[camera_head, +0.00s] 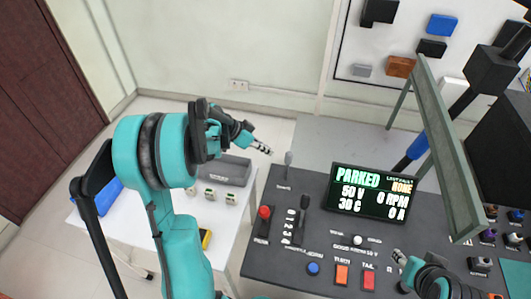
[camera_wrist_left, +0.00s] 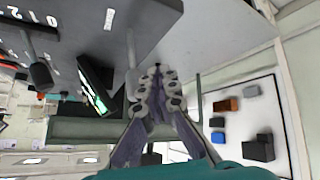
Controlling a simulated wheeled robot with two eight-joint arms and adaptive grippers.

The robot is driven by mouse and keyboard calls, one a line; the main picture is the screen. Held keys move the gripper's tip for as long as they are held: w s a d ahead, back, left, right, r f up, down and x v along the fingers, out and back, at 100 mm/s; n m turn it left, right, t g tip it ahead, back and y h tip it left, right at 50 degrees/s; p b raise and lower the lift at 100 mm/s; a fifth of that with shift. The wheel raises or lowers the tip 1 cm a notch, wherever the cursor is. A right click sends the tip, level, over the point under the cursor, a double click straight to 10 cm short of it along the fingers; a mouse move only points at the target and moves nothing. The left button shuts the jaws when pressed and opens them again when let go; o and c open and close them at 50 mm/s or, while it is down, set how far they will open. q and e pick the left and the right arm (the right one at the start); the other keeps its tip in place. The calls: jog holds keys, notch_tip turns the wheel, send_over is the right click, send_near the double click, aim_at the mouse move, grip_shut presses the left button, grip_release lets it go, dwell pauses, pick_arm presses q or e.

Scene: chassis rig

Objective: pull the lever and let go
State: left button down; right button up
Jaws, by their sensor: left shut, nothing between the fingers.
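The dark control panel (camera_head: 320,240) carries several controls. A thin grey lever (camera_head: 289,160) stands upright at its far left corner; it also shows in the left wrist view (camera_wrist_left: 131,52). A black-handled lever (camera_head: 304,203) stands beside a numbered scale, and a red-knobbed lever (camera_head: 264,212) is at the left edge. My left gripper (camera_head: 266,150) is shut and empty, just left of the grey lever. In the left wrist view its closed fingers (camera_wrist_left: 158,88) are beside that lever; contact cannot be told. My right gripper (camera_head: 398,257) is low over the panel's right part, its opening unclear.
A display (camera_head: 368,193) reading PARKED stands behind the panel's middle. A green-grey frame (camera_head: 445,150) rises at the right. A white table (camera_head: 190,238) with a grey tray (camera_head: 228,170) is at the left. Coloured blocks hang on the back wall board.

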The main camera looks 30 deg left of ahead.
pick_arm(q)
jog(key=w+r+p+v, duration=0.1)
jog(key=p+v, duration=0.1)
jog(key=v, duration=0.7)
jog(key=shift+p, duration=0.35)
pick_arm(e)
jog(key=r, duration=0.3)
jog(key=shift+d, duration=0.35)
pick_arm(q)
jog(key=shift+d+f, duration=0.1)
jog(key=shift+d, duration=0.1)
